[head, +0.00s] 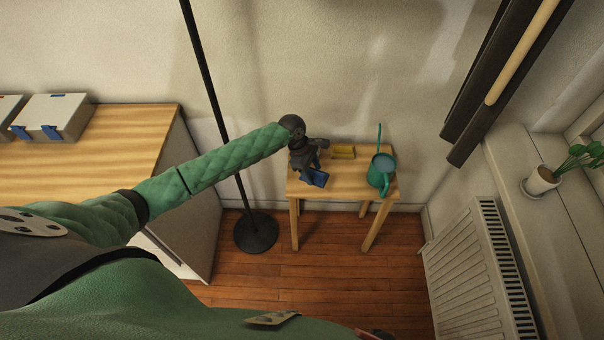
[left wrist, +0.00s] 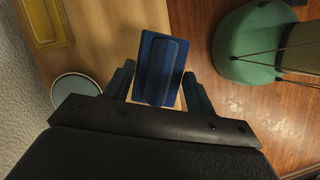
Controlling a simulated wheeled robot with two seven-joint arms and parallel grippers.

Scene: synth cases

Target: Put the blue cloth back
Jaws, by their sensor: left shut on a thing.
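The blue cloth (head: 316,179) looks like a flat, stiff folded piece with a raised band down its middle in the left wrist view (left wrist: 161,68). My left gripper (head: 310,169) is shut on it, with one finger at each side. It holds the cloth at the front left part of a small wooden table (head: 340,187). I cannot tell whether the cloth touches the tabletop. My right gripper is not in view.
A yellow tray (head: 343,152) lies at the table's back, and a green watering can (head: 381,178) stands at its right. A black pole (head: 222,130) rises left of the table. A radiator (head: 478,270) is at the right. Some tabletop in the middle is bare.

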